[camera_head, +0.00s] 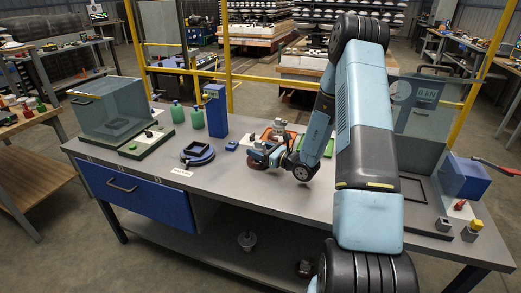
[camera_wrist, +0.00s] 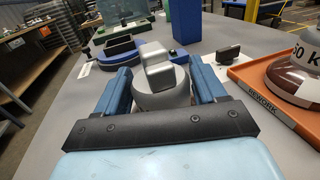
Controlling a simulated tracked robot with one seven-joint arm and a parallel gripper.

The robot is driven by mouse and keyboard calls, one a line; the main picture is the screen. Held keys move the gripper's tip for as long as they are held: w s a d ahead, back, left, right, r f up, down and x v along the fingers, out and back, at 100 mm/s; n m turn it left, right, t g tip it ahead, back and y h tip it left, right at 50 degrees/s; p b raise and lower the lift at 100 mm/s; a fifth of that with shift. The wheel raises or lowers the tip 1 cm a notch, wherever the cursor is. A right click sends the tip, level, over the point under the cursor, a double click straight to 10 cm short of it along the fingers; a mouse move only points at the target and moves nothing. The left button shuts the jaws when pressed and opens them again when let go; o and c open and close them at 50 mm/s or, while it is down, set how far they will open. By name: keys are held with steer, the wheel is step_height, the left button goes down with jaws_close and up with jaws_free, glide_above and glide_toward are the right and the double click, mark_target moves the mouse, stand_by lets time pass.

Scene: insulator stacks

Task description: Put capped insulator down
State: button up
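The capped insulator shows its grey metal cap (camera_wrist: 160,78) in the wrist view, between the two blue fingers of my gripper (camera_wrist: 161,85). The fingers lie close against both sides of the cap. In the head view my gripper (camera_head: 268,150) is low over the middle of the bench, with the insulator's brown disc (camera_head: 257,163) below it. Whether the disc touches the bench top cannot be told. The disc is hidden in the wrist view.
An orange tray marked REWORK (camera_wrist: 262,98), holding another brown insulator (camera_wrist: 300,78), is close on the right. A blue ring fixture (camera_head: 197,155) and blue post (camera_head: 215,110) stand to the left. Bare grey bench (camera_head: 225,185) lies in front.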

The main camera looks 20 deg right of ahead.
steer(key=o, duration=0.3)
steer(key=shift+r, duration=0.1)
